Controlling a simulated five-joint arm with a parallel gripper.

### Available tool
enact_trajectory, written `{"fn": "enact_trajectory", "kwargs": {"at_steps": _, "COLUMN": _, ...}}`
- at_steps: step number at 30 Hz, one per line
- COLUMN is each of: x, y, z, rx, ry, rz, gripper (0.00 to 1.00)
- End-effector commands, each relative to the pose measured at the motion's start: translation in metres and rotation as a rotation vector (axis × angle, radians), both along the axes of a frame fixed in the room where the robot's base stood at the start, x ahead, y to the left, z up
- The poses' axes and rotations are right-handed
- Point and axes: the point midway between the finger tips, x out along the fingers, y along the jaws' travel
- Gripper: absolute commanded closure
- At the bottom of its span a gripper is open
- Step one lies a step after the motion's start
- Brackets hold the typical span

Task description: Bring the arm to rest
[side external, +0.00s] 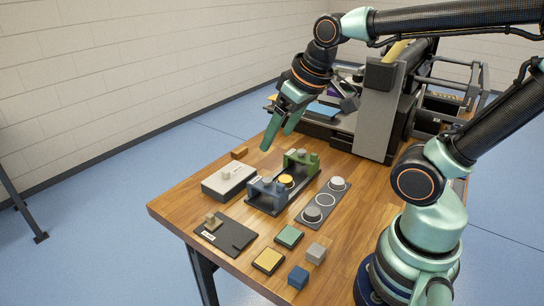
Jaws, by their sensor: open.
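My gripper (277,139) hangs from the arm above the far left part of the wooden table (345,265). Its pale green fingers point down and are apart, with nothing seen between them. It is above and behind a dark fixture (262,206) with a blue end block (267,190) and a green end block (302,162). A yellow disc (286,180) sits between these blocks. The gripper appears clear of the fixture and the table. My arm is raised and reaches in from the right.
A large grey and black machine (375,112) stands at the back. A light box (228,181), a dark strip with round pieces (325,202), a dark plate (226,236), a green tile (289,236), a yellow tile (268,261), a grey cube (316,253) and a blue cube (298,277) lie nearer.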

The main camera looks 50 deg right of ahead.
Motion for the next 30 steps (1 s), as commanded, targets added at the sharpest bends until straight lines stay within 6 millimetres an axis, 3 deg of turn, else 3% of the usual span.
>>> {"fn": "enact_trajectory", "kwargs": {"at_steps": 6, "x": -0.0127, "y": 0.0124, "z": 0.0007, "rx": 0.013, "ry": -0.05, "rz": 0.015, "gripper": 0.17}}
{"fn": "enact_trajectory", "kwargs": {"at_steps": 30, "x": -0.0128, "y": 0.0125, "z": 0.0007, "rx": 0.013, "ry": -0.051, "rz": 0.015, "gripper": 0.17}}
